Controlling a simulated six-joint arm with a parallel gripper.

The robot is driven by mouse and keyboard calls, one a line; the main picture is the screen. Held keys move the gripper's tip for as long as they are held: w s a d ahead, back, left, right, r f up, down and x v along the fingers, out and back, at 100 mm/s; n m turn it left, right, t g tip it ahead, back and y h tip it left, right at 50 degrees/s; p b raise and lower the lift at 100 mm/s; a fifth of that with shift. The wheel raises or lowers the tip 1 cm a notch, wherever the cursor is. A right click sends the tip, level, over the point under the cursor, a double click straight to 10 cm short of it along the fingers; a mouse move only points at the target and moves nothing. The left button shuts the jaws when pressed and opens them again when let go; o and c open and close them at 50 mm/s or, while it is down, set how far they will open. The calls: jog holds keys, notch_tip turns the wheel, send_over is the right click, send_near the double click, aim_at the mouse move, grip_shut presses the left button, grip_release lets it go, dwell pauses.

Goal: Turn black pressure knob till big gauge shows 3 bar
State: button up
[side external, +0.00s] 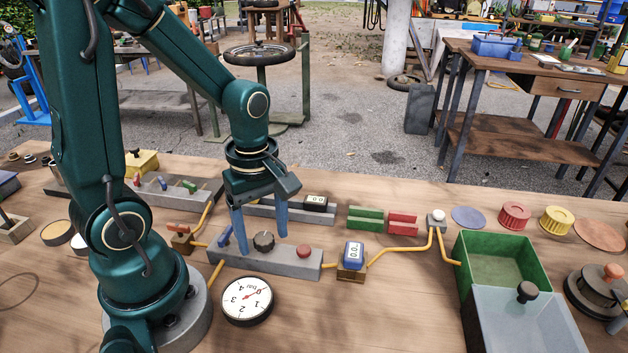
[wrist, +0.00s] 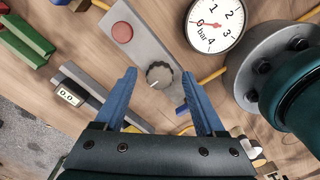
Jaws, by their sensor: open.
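The black pressure knob (side external: 264,241) sits on a grey block (side external: 300,261); it also shows in the wrist view (wrist: 159,75) with a pale mark on its face. My gripper (side external: 260,241) is open, pointing down, with one blue finger on either side of the knob. In the wrist view its fingertips (wrist: 160,73) flank the knob with gaps on both sides. The big round gauge (side external: 247,300) lies in front of the block; it also shows in the wrist view (wrist: 215,24). Its red needle points at about 0 bar.
A red button (side external: 304,251) and a blue lever (side external: 225,236) are on the same block. Yellow hoses (side external: 400,248) run along the table. A green bin (side external: 497,255) stands at the right.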

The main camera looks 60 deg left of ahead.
grip_shut()
